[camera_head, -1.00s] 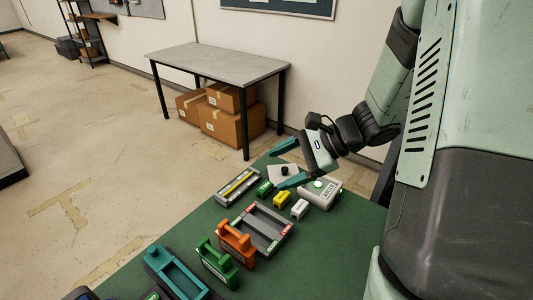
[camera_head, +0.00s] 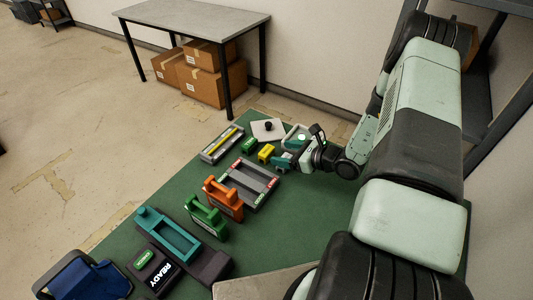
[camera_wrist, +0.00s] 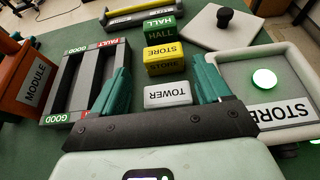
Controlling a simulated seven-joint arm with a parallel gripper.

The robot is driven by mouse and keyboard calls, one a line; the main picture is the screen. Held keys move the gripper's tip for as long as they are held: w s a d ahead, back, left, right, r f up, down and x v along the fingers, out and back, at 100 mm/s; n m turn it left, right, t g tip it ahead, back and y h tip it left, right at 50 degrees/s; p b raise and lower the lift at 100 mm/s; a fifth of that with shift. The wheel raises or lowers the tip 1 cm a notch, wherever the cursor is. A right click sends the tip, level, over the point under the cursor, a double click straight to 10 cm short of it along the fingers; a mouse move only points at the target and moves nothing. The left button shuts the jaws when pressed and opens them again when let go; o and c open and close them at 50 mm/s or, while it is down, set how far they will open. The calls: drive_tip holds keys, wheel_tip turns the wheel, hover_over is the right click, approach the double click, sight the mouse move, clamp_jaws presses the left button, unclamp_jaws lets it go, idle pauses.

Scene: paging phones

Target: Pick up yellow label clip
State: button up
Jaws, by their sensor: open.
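The yellow label clip (camera_head: 266,152) stands on the green table between a green clip and my gripper. In the wrist view the yellow clip (camera_wrist: 163,55) reads STORE and lies just beyond my fingertips, centred between them in the picture. My gripper (camera_head: 281,161) is open, low over the table and close to the yellow clip, not closed on it. In the wrist view my gripper (camera_wrist: 161,72) has its teal fingers spread, with the white TOWER clip (camera_wrist: 168,95) showing between them. The white clip is hidden by my gripper in the head view.
The green HALL clip (camera_wrist: 159,28) stands behind the yellow one. The STORE box (camera_wrist: 288,115) with a lit green button is at right, the grey GOOD/FAULT tray (camera_wrist: 65,88) at left. A knobbed plate (camera_wrist: 205,36) lies behind. An orange MODULE block (camera_head: 223,198) stands left of the tray.

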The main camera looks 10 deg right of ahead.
sight(267, 150)
drive_tip(key=x, duration=0.5)
drive_tip(key=shift+w+f, duration=0.2)
drive_tip(key=shift+w, duration=0.1)
drive_tip(key=shift+c, duration=0.2)
drive_tip(key=c, duration=0.8)
